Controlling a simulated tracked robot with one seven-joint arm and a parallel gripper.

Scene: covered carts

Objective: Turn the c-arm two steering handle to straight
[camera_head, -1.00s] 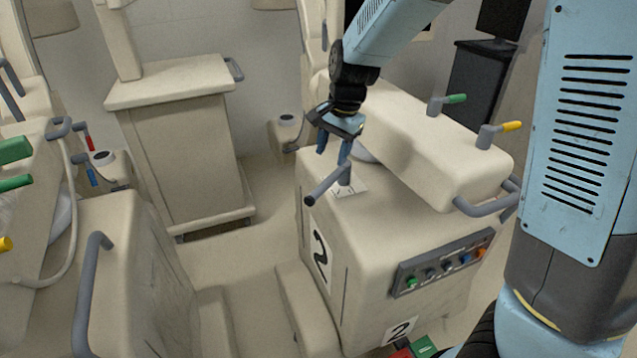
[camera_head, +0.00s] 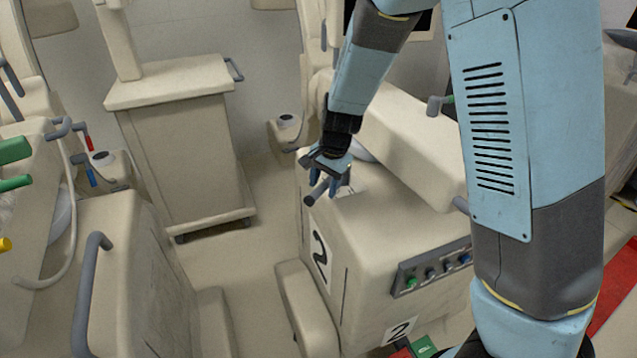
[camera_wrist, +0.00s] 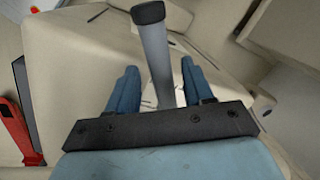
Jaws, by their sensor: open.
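The c-arm two cart (camera_head: 372,245) is the cream covered cart marked "2" in the head view. Its steering handle (camera_head: 316,193) is a short grey lever with a dark end cap on the cart's top, and the cap points toward the front left. My gripper (camera_head: 326,180) is low over the cart top at the handle, with its fingers pointing down. In the wrist view the handle (camera_wrist: 157,60) runs between the two blue fingers of my gripper (camera_wrist: 156,85), with a visible gap on each side. The fingers are open. The handle's base is partly hidden by the gripper.
A panel of coloured buttons (camera_head: 432,268) is on the cart's front. The cart's raised cream housing (camera_head: 415,140) stands close to the right of my gripper. Another covered cart (camera_head: 130,290) with a grey rail stands at left, and a cream cabinet (camera_head: 185,150) behind. Floor shows between them.

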